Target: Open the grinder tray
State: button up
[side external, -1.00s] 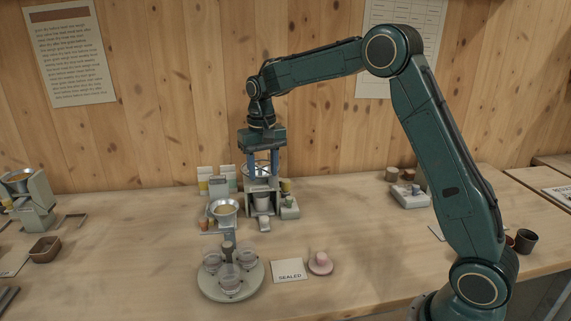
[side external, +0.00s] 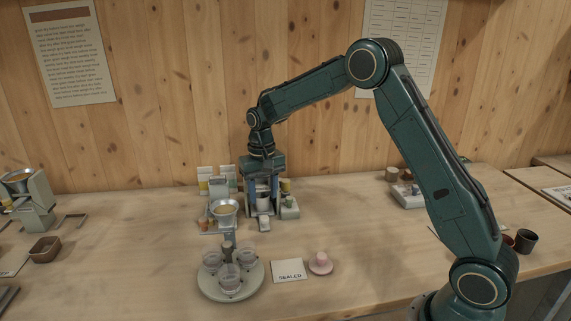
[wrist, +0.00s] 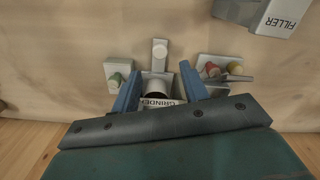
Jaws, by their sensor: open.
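The grinder (side external: 263,203) is a small pale housing near the back of the bench, with a dark round opening. Its label, partly covered, reads GRINDER in the wrist view (wrist: 158,102). A small pale block, which looks like the tray's front or handle (side external: 264,224), sticks out at its foot; it also shows in the wrist view (wrist: 160,48). My gripper (side external: 263,193) points down over the grinder. Its blue fingers (wrist: 160,78) are apart, one on each side of the housing, with nothing held. Whether they touch it I cannot tell.
A box with a green knob (side external: 289,206) stands close right of the grinder. A funnel (side external: 224,211) and small coloured pieces stand close left. A round tray of glass cups (side external: 230,278), a SEALED card (side external: 289,270) and a pink piece (side external: 320,263) lie in front.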

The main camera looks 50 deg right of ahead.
aim_at(264, 218)
jog(key=shift+f, duration=3.55)
grip_shut()
